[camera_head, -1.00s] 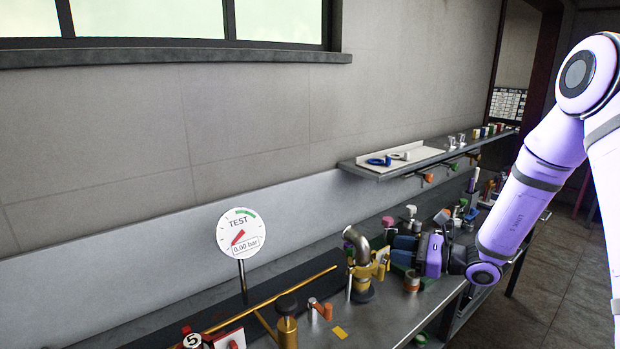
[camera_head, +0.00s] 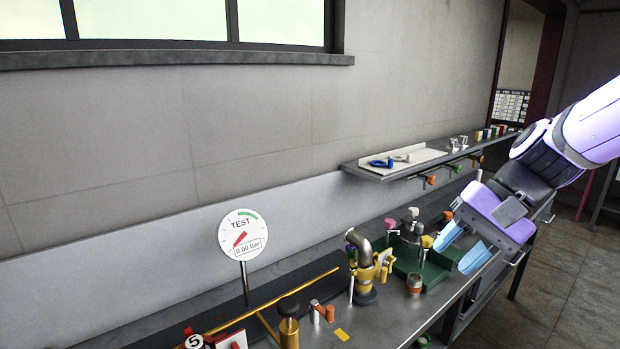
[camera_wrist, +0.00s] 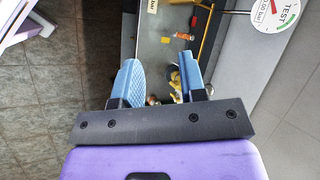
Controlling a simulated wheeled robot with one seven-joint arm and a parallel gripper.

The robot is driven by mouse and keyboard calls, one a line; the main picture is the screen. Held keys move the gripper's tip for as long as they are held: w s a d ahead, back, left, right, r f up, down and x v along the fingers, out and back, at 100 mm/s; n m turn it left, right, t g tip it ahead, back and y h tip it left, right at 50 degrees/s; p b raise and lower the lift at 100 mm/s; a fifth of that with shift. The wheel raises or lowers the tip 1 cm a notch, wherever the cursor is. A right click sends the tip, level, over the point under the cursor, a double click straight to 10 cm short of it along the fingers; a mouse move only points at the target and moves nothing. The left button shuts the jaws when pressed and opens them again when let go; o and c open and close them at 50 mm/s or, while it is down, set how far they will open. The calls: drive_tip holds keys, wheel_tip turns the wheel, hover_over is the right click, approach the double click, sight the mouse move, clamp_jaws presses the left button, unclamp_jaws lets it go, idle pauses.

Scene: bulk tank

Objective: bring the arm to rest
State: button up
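My gripper (camera_head: 463,247) is at the right of the head view, raised above the right part of the bench. Its two blue fingers are spread apart with nothing between them. The wrist view shows the same open fingers (camera_wrist: 157,84), with the bench seen beyond them. My purple arm reaches in from the right edge of the head view.
A steel bench (camera_head: 385,322) runs along the wall with a bent pipe fitting (camera_head: 362,265), a green tray (camera_head: 432,275) and several small parts. A gauge (camera_head: 242,235) reads 0.00 bar. A wall shelf (camera_head: 375,170) holds small items. Floor (camera_head: 560,275) at right is clear.

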drive_tip(key=s+d+r+n+t+h, duration=0.5)
drive_tip(key=s+d+r+h, duration=0.1)
drive_tip(key=s, duration=0.4)
drive_tip(key=d+h, duration=0.1)
drive_tip(key=d, duration=0.1)
drive_tip(key=shift+d+r, duration=0.2)
drive_tip(key=shift+d, duration=0.1)
drive_tip(key=shift+s, duration=0.1)
